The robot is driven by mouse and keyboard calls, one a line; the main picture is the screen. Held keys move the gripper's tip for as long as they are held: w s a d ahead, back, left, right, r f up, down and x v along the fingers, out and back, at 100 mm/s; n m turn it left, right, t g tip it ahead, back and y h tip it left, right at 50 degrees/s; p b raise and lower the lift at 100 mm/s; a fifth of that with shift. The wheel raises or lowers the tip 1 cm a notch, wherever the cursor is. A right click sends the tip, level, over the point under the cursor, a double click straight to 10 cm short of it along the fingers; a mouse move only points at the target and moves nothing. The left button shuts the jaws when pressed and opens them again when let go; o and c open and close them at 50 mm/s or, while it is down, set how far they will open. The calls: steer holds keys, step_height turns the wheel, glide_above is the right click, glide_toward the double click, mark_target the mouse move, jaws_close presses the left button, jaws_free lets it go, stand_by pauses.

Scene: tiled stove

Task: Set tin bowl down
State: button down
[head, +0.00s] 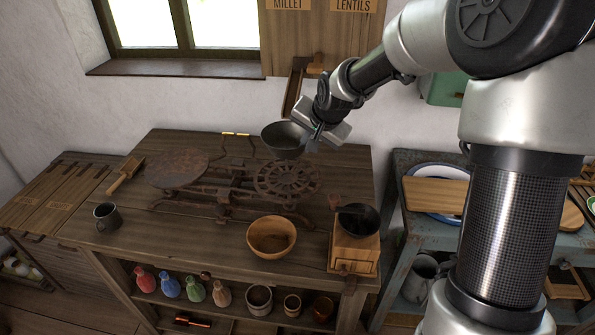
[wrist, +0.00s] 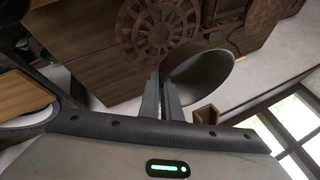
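The tin bowl (head: 284,141), dark grey and round, is in my gripper (head: 311,143) above the back of the wooden workbench (head: 340,165). In the head view the gripper comes from the right and meets the bowl's right side. In the wrist view the two fingers (wrist: 162,98) are close together at the edge of the bowl (wrist: 203,75), which is tilted in that picture. The fingers look shut on its rim. The bowl hangs over the rear of an old rusty scale (head: 228,185), near its spoked round plate (head: 286,179); the exact gap below cannot be told.
A solid rusty pan (head: 177,168) sits at the scale's left. A wooden bowl (head: 271,238), a coffee grinder (head: 354,247), a dark mug (head: 106,217) and a brush (head: 125,175) stand around it. Bare bench shows at the front left and right of the scale.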

step_height(320, 180, down, 5)
steer(key=shift+s+a+f+b, duration=0.1)
steer(key=shift+s+b, duration=0.05)
steer(key=shift+b, duration=0.2)
steer(key=shift+f+b, duration=0.6)
steer(key=shift+f, duration=1.9)
steer(key=c, duration=2)
jaws_free()
steer(key=shift+r, duration=0.1)
steer(key=shift+r+p, duration=0.35)
steer(key=shift+p, duration=0.1)
steer(key=shift+p+v, duration=1.4)
steer(key=shift+v, duration=4.45)
